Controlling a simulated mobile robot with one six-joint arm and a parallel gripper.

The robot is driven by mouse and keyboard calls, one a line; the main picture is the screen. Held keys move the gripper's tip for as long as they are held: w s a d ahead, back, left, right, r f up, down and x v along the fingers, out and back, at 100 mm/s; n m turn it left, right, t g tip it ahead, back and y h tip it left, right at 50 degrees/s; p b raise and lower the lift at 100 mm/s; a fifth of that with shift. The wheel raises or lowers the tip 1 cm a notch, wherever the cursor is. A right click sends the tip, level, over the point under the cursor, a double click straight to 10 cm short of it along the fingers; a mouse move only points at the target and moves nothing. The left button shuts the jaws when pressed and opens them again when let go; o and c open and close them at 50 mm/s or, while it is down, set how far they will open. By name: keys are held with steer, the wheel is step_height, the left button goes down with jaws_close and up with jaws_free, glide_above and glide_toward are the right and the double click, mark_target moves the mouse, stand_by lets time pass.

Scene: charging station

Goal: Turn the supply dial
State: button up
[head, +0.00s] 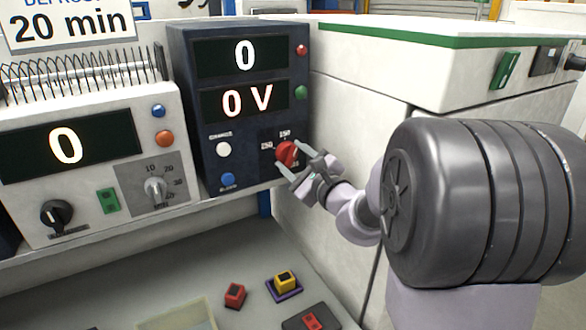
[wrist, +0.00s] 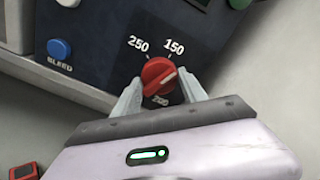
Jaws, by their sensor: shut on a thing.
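The supply dial is a red round knob (head: 287,153) at the lower right of the dark blue supply unit (head: 190,110). It also shows in the wrist view (wrist: 158,77), with a light pointer line aimed to the upper right, roughly toward the 150 mark. Marks 250 and 150 sit above it, and a partly hidden label sits below. My gripper (head: 290,163) reaches in from the right and is shut on the red knob. In the wrist view, one finger (wrist: 160,92) is on each side of it. The unit's displays read 0 and 0 V.
A grey unit (head: 90,160) with a dial stands left. Red (head: 235,295) and yellow (head: 285,281) blocks lie on the bench below. A white cabinet (head: 345,150) stands right.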

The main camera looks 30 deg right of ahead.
steer(key=shift+n+b, duration=0.6)
steer(key=shift+n, duration=0.1)
steer(key=o, duration=1.4)
steer(key=shift+c, duration=0.2)
steer(key=shift+s, duration=0.1)
steer(key=s+b, duration=0.1)
steer(key=s, duration=1.6)
steer(key=shift+d+b, duration=0.35)
